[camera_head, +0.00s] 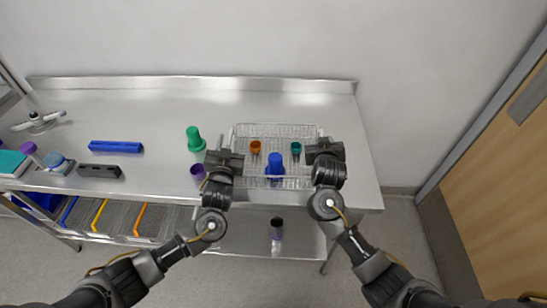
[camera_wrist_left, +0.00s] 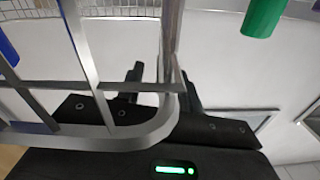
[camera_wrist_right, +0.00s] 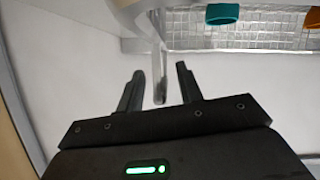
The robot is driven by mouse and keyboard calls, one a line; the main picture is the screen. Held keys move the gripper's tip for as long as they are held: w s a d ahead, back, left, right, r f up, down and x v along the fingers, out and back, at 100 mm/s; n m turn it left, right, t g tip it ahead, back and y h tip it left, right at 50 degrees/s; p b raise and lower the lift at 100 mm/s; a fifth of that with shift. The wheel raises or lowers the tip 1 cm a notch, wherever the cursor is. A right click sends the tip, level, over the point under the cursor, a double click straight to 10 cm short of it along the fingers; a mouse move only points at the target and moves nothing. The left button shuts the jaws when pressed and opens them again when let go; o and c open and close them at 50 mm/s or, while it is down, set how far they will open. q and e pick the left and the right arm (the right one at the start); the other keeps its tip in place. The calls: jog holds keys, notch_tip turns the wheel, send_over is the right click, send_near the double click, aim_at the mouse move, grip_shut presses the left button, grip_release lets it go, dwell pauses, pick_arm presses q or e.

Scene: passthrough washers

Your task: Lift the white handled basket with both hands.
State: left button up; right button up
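The white handled basket (camera_head: 277,129) is a wire basket on the steel counter, with an orange cup (camera_head: 255,147), a teal cup (camera_head: 296,148) and a blue cup (camera_head: 276,160) in it. My left gripper (camera_head: 230,153) is at its left side. In the left wrist view a basket handle bar (camera_wrist_left: 168,45) runs between the open fingers (camera_wrist_left: 162,75). My right gripper (camera_head: 322,146) is at the right side. In the right wrist view a handle end (camera_wrist_right: 158,84) lies between its open fingers (camera_wrist_right: 158,78). Gaps show beside the handles.
A green cup (camera_head: 194,138) and a purple cup (camera_head: 197,171) stand just left of the basket. A blue bar (camera_head: 116,147) and a dark block (camera_head: 99,171) lie further left. A dark cup (camera_head: 276,228) stands on the lower shelf. The counter behind the basket is clear.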

pick_arm(q)
jog(key=shift+w, duration=0.2)
pick_arm(e)
jog(key=shift+w, duration=0.15)
pick_arm(q)
jog(key=shift+c, duration=0.5)
pick_arm(e)
jog(key=shift+c, duration=0.5)
pick_arm(q)
grip_shut()
pick_arm(e)
grip_shut()
